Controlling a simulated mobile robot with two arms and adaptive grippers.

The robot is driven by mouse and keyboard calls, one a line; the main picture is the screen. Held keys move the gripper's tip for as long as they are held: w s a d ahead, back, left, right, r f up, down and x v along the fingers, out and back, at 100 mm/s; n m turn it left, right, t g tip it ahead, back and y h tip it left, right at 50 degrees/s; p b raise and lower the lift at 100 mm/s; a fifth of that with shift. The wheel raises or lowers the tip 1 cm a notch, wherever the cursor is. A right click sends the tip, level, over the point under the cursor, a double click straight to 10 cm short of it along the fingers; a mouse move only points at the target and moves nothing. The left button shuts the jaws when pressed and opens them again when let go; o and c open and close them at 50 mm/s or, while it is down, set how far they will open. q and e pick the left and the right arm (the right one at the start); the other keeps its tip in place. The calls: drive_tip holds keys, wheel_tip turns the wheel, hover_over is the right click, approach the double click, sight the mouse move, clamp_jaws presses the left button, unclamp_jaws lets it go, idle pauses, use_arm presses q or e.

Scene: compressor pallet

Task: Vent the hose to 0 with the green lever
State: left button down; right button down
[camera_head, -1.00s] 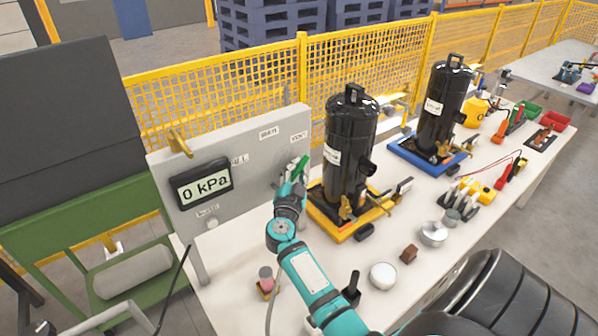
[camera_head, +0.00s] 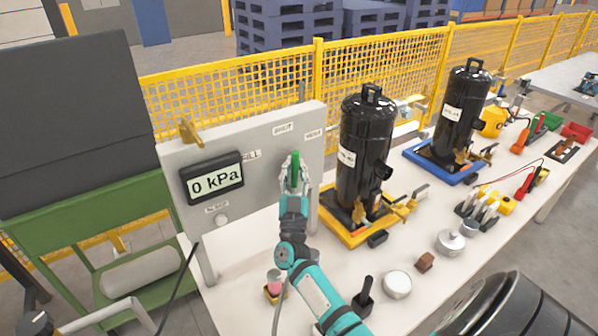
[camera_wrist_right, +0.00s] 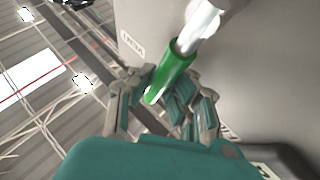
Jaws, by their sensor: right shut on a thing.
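The green lever (camera_head: 295,168) stands on the front of a grey panel (camera_head: 262,205), pointing about straight up towards the SHUT label (camera_head: 283,128). The VENT label (camera_head: 313,134) is to its right and the FILL label (camera_head: 250,155) to its left. The display (camera_head: 214,182) reads 0 kPa. My right gripper (camera_head: 294,180) is shut on the lever's green handle. In the right wrist view the green sleeve (camera_wrist_right: 170,76) lies between the fingers (camera_wrist_right: 160,100), with its pale metal shaft beyond. My left gripper is not in view.
Two black compressors stand right of the panel, one on a yellow tray (camera_head: 340,228), one on a blue tray (camera_head: 440,170). A yellow mesh fence (camera_head: 385,80) runs behind.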

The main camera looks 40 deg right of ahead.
drive_tip(key=shift+a+n, duration=0.25)
drive_tip(key=shift+n, duration=0.15)
drive_tip(key=c, duration=1.5)
unclamp_jaws()
drive_tip(key=shift+a, duration=0.1)
drive_tip(key=v, duration=1.2)
